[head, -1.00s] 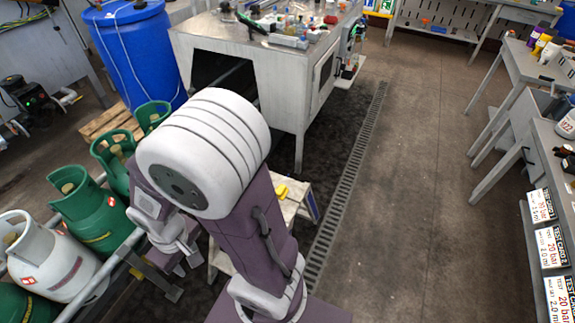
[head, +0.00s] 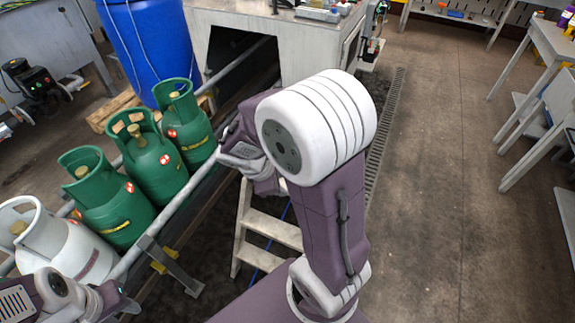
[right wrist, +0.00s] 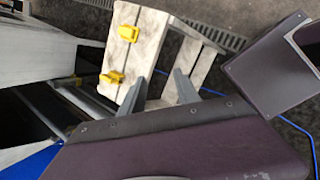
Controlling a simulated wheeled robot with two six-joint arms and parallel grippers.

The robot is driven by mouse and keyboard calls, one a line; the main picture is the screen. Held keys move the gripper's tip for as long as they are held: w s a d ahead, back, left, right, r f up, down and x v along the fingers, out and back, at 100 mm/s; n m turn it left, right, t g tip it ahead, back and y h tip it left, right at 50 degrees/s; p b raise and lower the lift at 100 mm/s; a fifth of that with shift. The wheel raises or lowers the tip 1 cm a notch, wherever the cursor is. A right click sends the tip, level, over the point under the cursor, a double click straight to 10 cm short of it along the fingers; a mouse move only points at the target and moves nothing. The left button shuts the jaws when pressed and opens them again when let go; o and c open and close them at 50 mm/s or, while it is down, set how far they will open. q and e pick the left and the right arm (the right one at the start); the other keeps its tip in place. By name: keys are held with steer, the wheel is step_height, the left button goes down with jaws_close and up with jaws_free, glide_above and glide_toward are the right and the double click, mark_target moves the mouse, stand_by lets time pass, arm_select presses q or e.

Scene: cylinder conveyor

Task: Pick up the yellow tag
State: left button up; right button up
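Two yellow pieces lie on the pale top board of a step stool in the right wrist view. One yellow tag-like piece (right wrist: 112,78) is nearer my gripper and the other (right wrist: 127,32) is farther up. I cannot tell which is the task's tag. Neither shows in the head view, where my right arm covers the stool's top. My right gripper (right wrist: 160,88) has two grey fingers apart with nothing held between them, below and right of the nearer piece. In the head view it is mostly hidden around the wrist (head: 245,160). My left arm shows only at the lower left; its fingers are unclear.
The step stool (head: 272,228) stands beside a rail with green gas cylinders (head: 155,165) and a white one (head: 60,250). A blue drum (head: 145,45) and a metal workbench (head: 265,22) stand behind. The floor on the right is open.

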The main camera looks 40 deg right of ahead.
steer(key=w+d+f+n+t+h+b, duration=0.1)
steer(key=w+d+f+n+h+b, duration=0.1)
steer(key=b, duration=0.6)
steer(key=w+d+f+n+t+h+b, duration=0.2)
steer(key=w+d+f+n+h+b, duration=0.1)
steer(key=w+f+b, duration=0.4)
steer(key=w+d+f+n+t+h+b, duration=0.2)
steer(key=w+d+f+n+b, duration=0.3)
steer(key=b, duration=0.6)
steer(key=shift+w+f+n, duration=0.15)
steer(key=shift+w+n, duration=0.45)
steer(key=shift+w, duration=0.3)
steer(key=shift+w+h+b, duration=0.3)
steer(key=shift+b, duration=0.1)
steer(key=shift+w+r, duration=0.1)
steer(key=shift+r, duration=0.2)
steer(key=b+x, duration=0.1)
steer(key=x, duration=0.2)
steer(key=shift+d+f+b, duration=0.1)
steer(key=shift+f+b, duration=0.15)
steer(key=shift+b, duration=0.1)
steer(key=shift+w+d, duration=0.2)
steer(key=shift+d, duration=0.1)
steer(key=b+x, duration=0.2)
steer(key=x, duration=0.2)
steer(key=shift+w+d+f+b, duration=0.1)
steer(key=shift+w+d+b, duration=0.1)
steer(key=shift+w+b, duration=0.1)
steer(key=shift+w+d, duration=0.1)
steer(key=shift+d, duration=0.15)
